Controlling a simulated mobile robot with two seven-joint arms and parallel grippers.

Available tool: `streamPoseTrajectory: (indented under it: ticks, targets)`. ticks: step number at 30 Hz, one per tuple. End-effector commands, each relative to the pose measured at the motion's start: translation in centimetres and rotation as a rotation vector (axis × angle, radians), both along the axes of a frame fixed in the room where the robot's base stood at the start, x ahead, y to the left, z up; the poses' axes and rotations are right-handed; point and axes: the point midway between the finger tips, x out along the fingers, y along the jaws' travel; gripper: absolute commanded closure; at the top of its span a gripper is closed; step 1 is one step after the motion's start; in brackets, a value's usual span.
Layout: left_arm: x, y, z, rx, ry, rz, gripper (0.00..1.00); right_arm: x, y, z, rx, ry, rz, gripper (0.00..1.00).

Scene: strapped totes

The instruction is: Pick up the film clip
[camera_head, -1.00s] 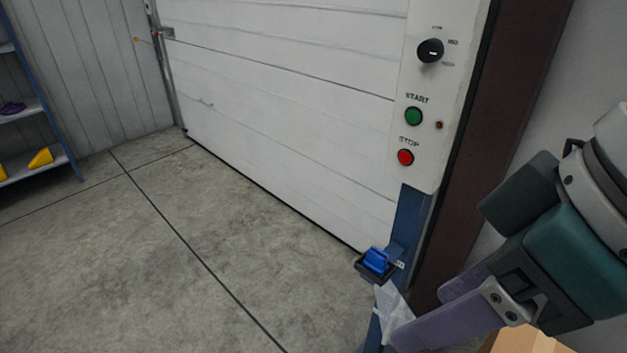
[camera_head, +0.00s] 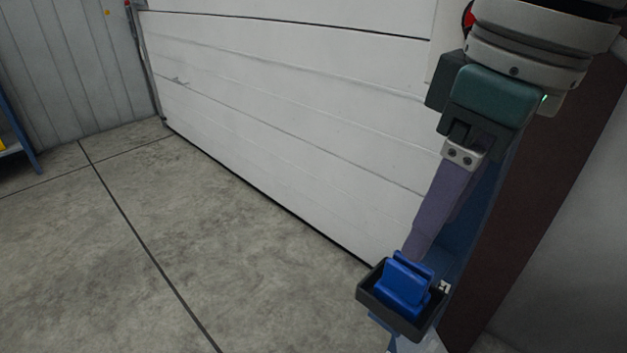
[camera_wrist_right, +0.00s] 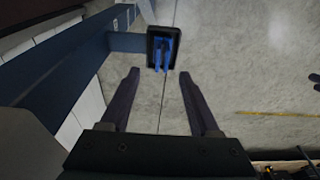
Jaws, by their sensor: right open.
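The film clip (camera_head: 404,285) is blue and sits in a small black open tray (camera_head: 382,308) fixed to a blue post. It also shows in the right wrist view (camera_wrist_right: 161,52), inside the dark tray, just beyond the fingertips. My right gripper (camera_head: 415,250) is open and points down, with its purple fingers above and behind the clip in the head view. In the right wrist view its two fingers (camera_wrist_right: 160,73) are spread apart with nothing between them. I cannot see my left gripper.
The blue post (camera_head: 467,215) stands close beside the tray. A white sectional door (camera_head: 290,120) is behind it. Grey concrete floor (camera_head: 90,270) lies open to the left. A blue shelf (camera_head: 18,140) is at the far left edge.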

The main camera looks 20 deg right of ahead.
Motion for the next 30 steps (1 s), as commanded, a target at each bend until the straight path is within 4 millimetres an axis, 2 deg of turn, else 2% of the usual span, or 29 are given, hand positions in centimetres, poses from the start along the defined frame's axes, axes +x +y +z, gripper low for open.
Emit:
streamPoseTrajectory:
  ticks: [1,3,8,15,18,23,24,30]
  targets:
    - [0.0,0.0,-0.8,0.0,0.001,0.001,0.5,0.0,0.1,-1.3,0.001,0.003,0.001,0.38]
    - [-0.1,0.0,-1.3,0.0,0.002,0.001,0.5,0.2,0.2,-2.3,0.0,0.002,0.001,0.38]
    - [-0.1,0.0,-1.9,0.001,0.002,0.001,0.5,0.4,0.3,-3.6,0.0,0.001,0.001,0.38]
    - [-0.1,0.0,-4.2,0.001,0.002,0.0,0.5,0.8,0.6,-7.4,0.0,0.002,0.001,0.38]
    - [-0.1,0.1,-4.4,0.003,0.002,0.0,0.5,0.9,0.7,-8.0,0.0,0.0,0.003,0.38]
    - [-0.1,0.2,-4.2,0.005,0.002,-0.002,0.5,1.0,0.7,-7.8,0.0,0.0,0.003,0.38]
    - [-0.1,0.2,-4.2,0.006,0.002,-0.003,0.5,1.0,0.7,-7.8,0.0,0.0,0.003,0.39]
    - [-0.1,0.2,-4.2,0.008,0.002,-0.005,0.5,1.0,0.7,-7.8,0.0,0.0,0.003,0.61]
